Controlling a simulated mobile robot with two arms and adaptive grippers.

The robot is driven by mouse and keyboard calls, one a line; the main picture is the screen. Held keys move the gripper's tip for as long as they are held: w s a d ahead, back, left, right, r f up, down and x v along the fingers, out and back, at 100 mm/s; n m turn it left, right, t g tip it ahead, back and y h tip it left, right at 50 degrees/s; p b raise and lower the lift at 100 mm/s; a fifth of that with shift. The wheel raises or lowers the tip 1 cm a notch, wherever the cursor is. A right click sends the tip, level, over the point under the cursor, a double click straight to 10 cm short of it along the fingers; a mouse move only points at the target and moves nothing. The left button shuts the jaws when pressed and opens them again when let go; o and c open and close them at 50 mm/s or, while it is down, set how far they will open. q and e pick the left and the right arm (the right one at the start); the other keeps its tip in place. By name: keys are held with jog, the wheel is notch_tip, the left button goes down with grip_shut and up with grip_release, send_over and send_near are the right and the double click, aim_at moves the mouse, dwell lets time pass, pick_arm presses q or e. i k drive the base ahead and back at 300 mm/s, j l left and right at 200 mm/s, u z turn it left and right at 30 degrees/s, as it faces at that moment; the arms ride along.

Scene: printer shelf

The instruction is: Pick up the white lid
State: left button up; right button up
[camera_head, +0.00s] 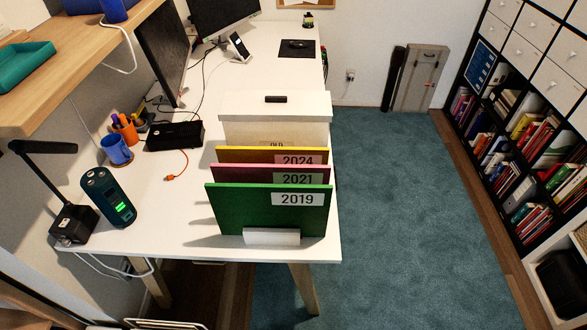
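The white lid (240,102) sits on top of a white box (250,133) on the white desk. The lid has a small dark handle (276,99) at its middle. The box front shows a label that reads "OLD", partly hidden by the folders in front of it. Neither of my grippers shows in the head view.
Upright folders marked 2024, 2021 and 2019 (262,212) stand in front of the box on the desk (165,215). Left of them are a dark device with a green display (108,197), a blue mug (115,149) and a black box (174,136). Carpet (410,200) lies clear to the right.

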aim_at(237, 105)
jog(key=l+u, duration=0.2)
jog(key=u, duration=0.5)
jog(key=i+l+u, duration=0.1)
jog(key=l+u, duration=0.3)
jog(key=l, duration=0.5)
jog(key=l+u, duration=0.35)
jog(key=l, duration=0.5)
jog(key=i+l, duration=0.1)
jog(key=l, duration=0.2)
jog(key=i+l, duration=0.15)
jog(key=l, duration=0.2)
jog(key=i+l, duration=0.1)
jog(key=l, duration=0.2)
jog(key=k+l, duration=0.1)
jog(key=k, duration=0.15)
jog(key=l, duration=0.45)
